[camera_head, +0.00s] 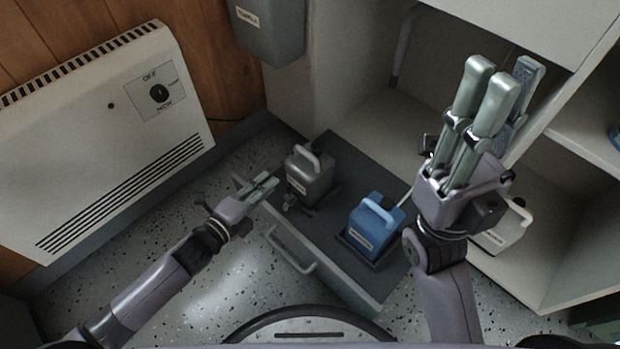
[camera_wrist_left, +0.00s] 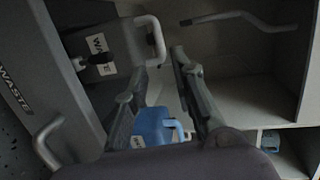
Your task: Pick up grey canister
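The grey canister (camera_head: 309,180), with a pale handle and a white label, stands upright at the back of the pulled-out drawer. In the left wrist view the canister (camera_wrist_left: 98,52) is at the upper left, its handle to the right. My left gripper (camera_head: 256,187) is open and empty, just left of the canister in the head view. In the left wrist view its fingers (camera_wrist_left: 160,95) are spread, with the blue canister visible beyond them. My right gripper (camera_head: 499,88) is raised at the right, fingers apart and empty.
The drawer (camera_head: 328,270) has a front handle (camera_head: 290,252) and also holds a blue canister (camera_head: 373,222). A white canister (camera_head: 508,230) stands at the lower right by the shelves. A heater (camera_head: 100,140) is on the left wall. A grey box (camera_head: 268,30) hangs above.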

